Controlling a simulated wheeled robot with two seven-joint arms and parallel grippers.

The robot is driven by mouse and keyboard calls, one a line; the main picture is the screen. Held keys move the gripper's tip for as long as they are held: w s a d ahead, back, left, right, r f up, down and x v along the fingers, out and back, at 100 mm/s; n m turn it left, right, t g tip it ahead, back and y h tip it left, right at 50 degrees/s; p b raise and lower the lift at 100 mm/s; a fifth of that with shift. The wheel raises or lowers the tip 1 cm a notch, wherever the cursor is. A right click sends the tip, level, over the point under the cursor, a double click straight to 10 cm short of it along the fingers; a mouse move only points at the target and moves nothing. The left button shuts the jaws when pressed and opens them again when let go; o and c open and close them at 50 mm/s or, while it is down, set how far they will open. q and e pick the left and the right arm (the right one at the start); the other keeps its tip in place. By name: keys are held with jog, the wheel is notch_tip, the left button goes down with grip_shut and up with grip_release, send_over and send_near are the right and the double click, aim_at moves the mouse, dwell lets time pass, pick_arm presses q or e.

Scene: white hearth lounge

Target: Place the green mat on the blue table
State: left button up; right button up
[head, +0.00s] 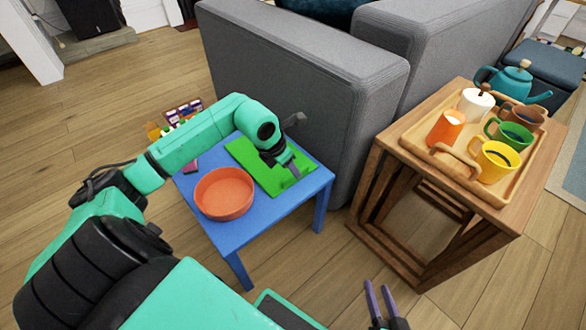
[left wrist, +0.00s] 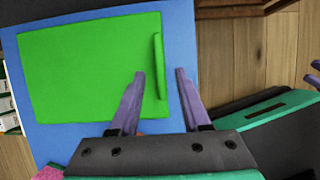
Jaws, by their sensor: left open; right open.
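The green mat (head: 248,162) lies flat on the blue table (head: 243,235), in front of the grey sofa. The left wrist view shows the mat (left wrist: 85,65) with a raised green strip (left wrist: 159,60) along one edge, and the blue table (left wrist: 181,40) around it. My left gripper (head: 295,169) is open over that edge of the mat. In the left wrist view, the fingers of my left gripper (left wrist: 161,75) appear on either side of the strip, apart from it. My right gripper (head: 380,290) is open and empty at the bottom of the head view.
An orange bowl (head: 224,194) and a small pink item (head: 191,163) share the blue table. The grey sofa (head: 300,80) stands close behind. A wooden side table (head: 480,208) at right bears a tray (head: 430,158) with several cups and a teal teapot (head: 514,82).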

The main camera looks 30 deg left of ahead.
pick_arm(q)
jog(key=d+p+v, duration=0.1)
jog(key=p+v, duration=0.1)
jog(key=v, duration=0.6)
jog(key=s+d+r+n+t+h, duration=0.1)
jog(key=d+r+n+t+h, duration=0.1)
jog(key=d+n+h, duration=0.65)
jog(key=s+d+r+n+t+h, duration=0.25)
jog(key=d+h, duration=0.35)
jog(key=d, duration=0.5)
jog(key=w+a+f+n+t+y, duration=0.1)
jog(key=a+f+n+t+y, duration=0.2)
jog(key=f+n, duration=0.5)
jog(key=f+n+t+y, duration=0.3)
jog(key=n+y, duration=0.2)
jog(key=n, duration=0.6)
jog(key=s+d+f+n+g, duration=0.4)
jog(key=s+f+n, duration=0.3)
jog(key=f, duration=0.3)
jog(key=shift+s+d+f+y, duration=0.15)
jog(key=shift+d+f+y, duration=0.05)
jog(key=shift+d+y, duration=0.15)
pick_arm(e)
notch_tip(320, 180, up, 3)
pick_arm(q)
jog(key=shift+a, duration=0.1)
